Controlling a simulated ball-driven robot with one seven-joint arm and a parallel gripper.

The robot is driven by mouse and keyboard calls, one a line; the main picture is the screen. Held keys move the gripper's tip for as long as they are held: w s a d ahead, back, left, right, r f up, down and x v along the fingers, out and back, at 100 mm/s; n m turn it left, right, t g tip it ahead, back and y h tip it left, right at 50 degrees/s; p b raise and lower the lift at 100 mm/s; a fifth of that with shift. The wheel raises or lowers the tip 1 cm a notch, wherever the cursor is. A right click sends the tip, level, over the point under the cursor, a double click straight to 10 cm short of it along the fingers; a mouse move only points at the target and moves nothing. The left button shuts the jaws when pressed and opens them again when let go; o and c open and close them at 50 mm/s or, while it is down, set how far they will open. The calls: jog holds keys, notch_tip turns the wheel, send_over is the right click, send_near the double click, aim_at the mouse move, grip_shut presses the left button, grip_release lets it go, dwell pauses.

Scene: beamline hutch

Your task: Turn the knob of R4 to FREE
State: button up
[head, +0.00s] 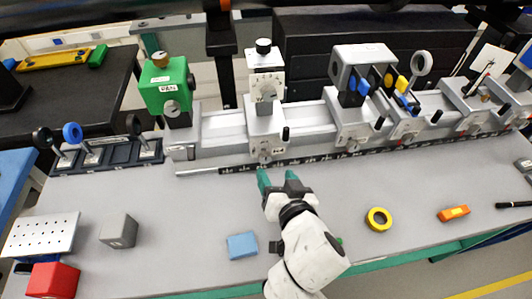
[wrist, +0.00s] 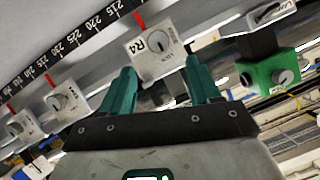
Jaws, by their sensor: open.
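The R4 carriage (head: 265,120) sits on the grey rail, with a tall dial post and a black top knob. Its small round knob (head: 264,155) is on the low front face. In the wrist view the white plate marked R4 (wrist: 152,62) carries the silver knob (wrist: 158,43); its setting words are too small to read. My gripper (head: 277,176) is open, with its two green fingers in front of and below the R4 knob. In the wrist view the gripper (wrist: 160,75) has the plate between and beyond its fingertips, with nothing held.
Several other carriages (head: 354,125) with similar knobs stand along the rail to the right. A green block marked PAN (head: 165,86) stands at its left end. A blue block (head: 242,245), a yellow ring (head: 379,218) and a grey cube (head: 119,231) lie on the bench.

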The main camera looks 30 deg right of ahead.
aim_at(267, 158)
jog(key=p+x, duration=0.1)
jog(key=x, duration=0.7)
jog(key=shift+w+d+f, duration=0.1)
jog(key=shift+w+f, duration=0.1)
jog(key=shift+w, duration=0.15)
jog(key=c, duration=1)
jog(key=shift+c, duration=0.2)
